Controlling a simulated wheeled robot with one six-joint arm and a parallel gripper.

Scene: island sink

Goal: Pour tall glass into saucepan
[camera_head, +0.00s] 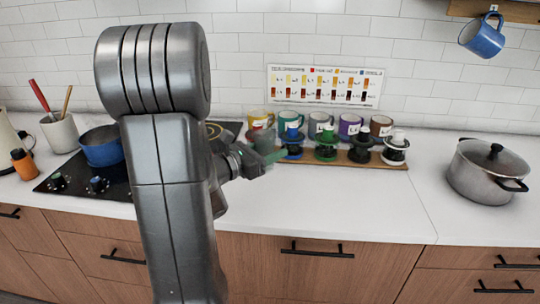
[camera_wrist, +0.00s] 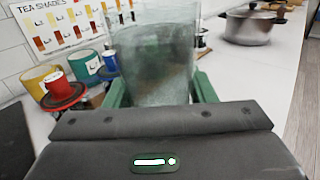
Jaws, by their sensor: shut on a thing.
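My gripper (camera_wrist: 160,95) is shut on the tall glass (camera_wrist: 158,50), a clear glass that fills the middle of the wrist view between the green fingers. It looks roughly upright, with greyish, see-through contents that are hard to make out. In the head view my gripper (camera_head: 268,158) is above the counter, right of my arm and in front of the mug row; the glass is faint there. A blue saucepan (camera_head: 102,150) sits on the black cooktop at the left, partly hidden behind my arm.
Several mugs and coloured drippers stand on a wooden board (camera_head: 345,160) at the back. A lidded steel pot (camera_head: 487,172) is at the right. A utensil crock (camera_head: 60,132) and orange bottle (camera_head: 22,162) are at the left. The counter (camera_head: 330,208) in front is clear.

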